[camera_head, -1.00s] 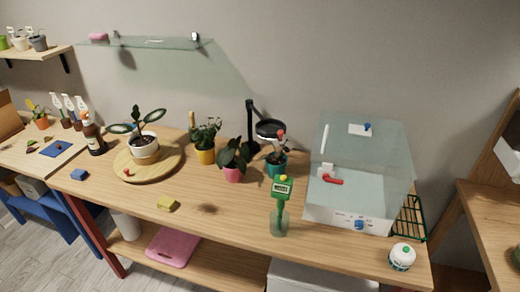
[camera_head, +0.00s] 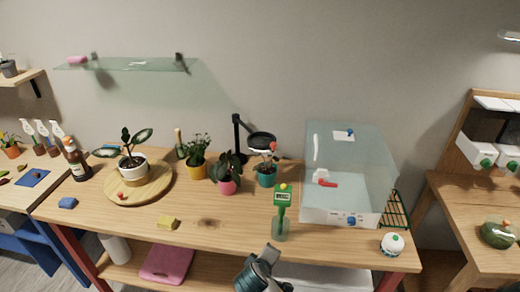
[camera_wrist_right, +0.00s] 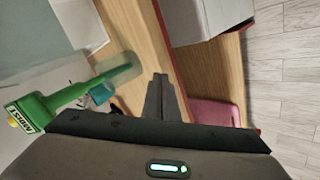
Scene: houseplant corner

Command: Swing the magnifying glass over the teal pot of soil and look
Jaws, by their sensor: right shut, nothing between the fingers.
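The magnifying glass (camera_head: 262,139) is a dark ring on a black jointed stand (camera_head: 238,137) at the back of the bench, with a red knob on its right side. In the head view it appears just above the teal pot (camera_head: 266,179); whether the lens is centred over the pot is hard to tell. Pale shapes between the two are too small to identify, and the soil is hidden. My right gripper (camera_head: 266,256) is low at the bench's front edge, well in front of the pot. The right wrist view shows its fingertips (camera_wrist_right: 160,84) shut and empty. My left gripper is out of view.
A green meter (camera_head: 283,197) stands in a clear glass close to my right gripper. A clear box (camera_head: 345,175) stands right of the pot. A pink-potted plant (camera_head: 228,186) is just left of it. A yellow sponge (camera_head: 168,223) lies at the front.

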